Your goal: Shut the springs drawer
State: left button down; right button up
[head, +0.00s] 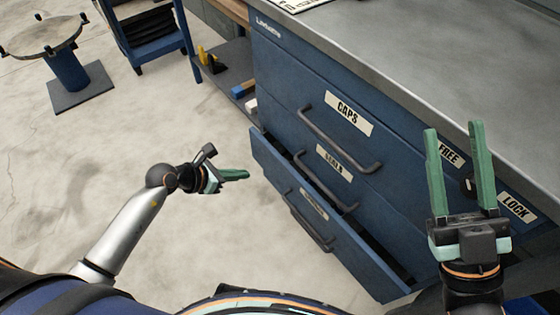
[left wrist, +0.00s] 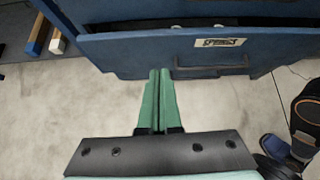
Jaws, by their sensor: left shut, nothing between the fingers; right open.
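The springs drawer (head: 350,263) is the lowest of the labelled drawers in the blue cabinet. It stands partly pulled out, with a dark gap behind its front's top edge. Its grey bar handle (head: 310,226) is on the front. In the left wrist view the drawer front (left wrist: 130,48) crosses the top, with its label (left wrist: 220,42) readable as springs. My left gripper (head: 247,174) is shut and empty, left of the drawer front; its fingertips (left wrist: 160,72) point towards it. Whether they touch it I cannot tell. My right gripper (head: 454,130) is open and empty before the cabinet's right part.
The caps drawer (head: 285,108) and the seals drawer above look shut, with protruding handles. Free and lock labels (head: 515,207) flank a dark knob on the right. A round stand (head: 68,70) and a blue trolley (head: 150,35) stand back left. The floor at left is clear.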

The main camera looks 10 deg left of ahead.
aim_at(284, 160)
pick_arm(q)
jog(key=shift+y, duration=0.3)
jog(key=b+x, duration=0.1)
jog(key=x, duration=0.3)
jog(key=b+x, duration=0.2)
jog(key=x, duration=0.2)
jog(key=w+b+x, duration=0.1)
jog(key=b+x, duration=0.1)
jog(key=x, duration=0.2)
jog(key=shift+w+r, duration=0.1)
jog(key=shift+w+d+r+b, duration=0.1)
jog(key=shift+w+d+b, duration=0.25)
jog(key=shift+w, duration=0.1)
pick_arm(e)
jog(key=shift+s+a+f+n+y, duration=0.25)
jog(key=shift+s+f+y, duration=0.2)
jog(key=shift+f+y, duration=0.25)
jog(key=shift+s+a+f+n+y, duration=0.1)
jog(key=shift+s+f+n+y, duration=0.3)
jog(key=shift+f+y, duration=0.3)
